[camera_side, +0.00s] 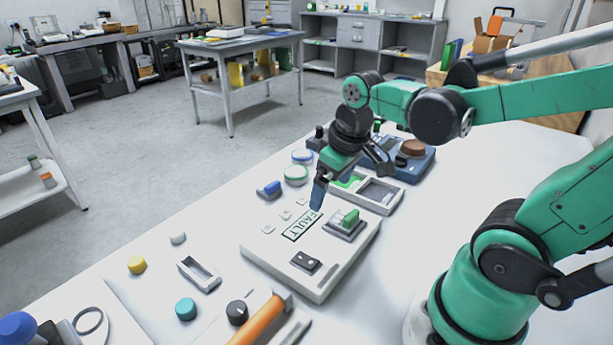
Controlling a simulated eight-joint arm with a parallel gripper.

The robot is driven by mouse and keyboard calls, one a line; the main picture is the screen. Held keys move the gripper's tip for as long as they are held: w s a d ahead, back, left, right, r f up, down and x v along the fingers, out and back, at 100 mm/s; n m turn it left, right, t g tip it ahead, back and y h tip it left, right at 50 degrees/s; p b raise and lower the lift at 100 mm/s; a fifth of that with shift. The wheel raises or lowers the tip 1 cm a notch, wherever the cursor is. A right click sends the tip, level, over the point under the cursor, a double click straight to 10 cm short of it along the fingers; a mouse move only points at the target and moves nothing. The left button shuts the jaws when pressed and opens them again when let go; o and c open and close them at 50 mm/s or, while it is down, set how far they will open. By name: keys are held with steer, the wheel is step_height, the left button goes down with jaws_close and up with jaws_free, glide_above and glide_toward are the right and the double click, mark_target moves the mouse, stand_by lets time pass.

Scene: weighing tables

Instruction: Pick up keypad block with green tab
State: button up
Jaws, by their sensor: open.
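A white block marked FAULT (327,270) lies on the white table. It carries a grey-based green tab (350,217) at its right, small white keys at its left and a dark two-hole piece (305,262) near its front. My gripper (348,178) is open above the far edge of this block, its blue fingertip pointing down near the FAULT label. Nothing shows between the fingers. Whether the fingertip touches the block, I cannot tell. A grey tray (382,208) with a green part inside lies just behind, partly hidden by my gripper.
A blue box with a brown knob (412,148) stands behind the tray. An orange-handled tool (258,320) lies in front. Table right of the block is clear.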

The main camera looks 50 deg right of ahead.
mark_target(350, 213)
steer(key=d+g, duration=0.1)
steer(key=s+d+f+g, duration=0.1)
steer(key=shift+s+d+f, duration=0.1)
steer(key=shift+d, duration=0.25)
steer(key=shift+s+d+f+g+y, duration=0.3)
steer(key=shift+f+g, duration=0.05)
steer(key=shift+g, duration=0.15)
steer(key=shift+f, duration=2.65)
jaws_close()
steer(key=shift+r, duration=0.1)
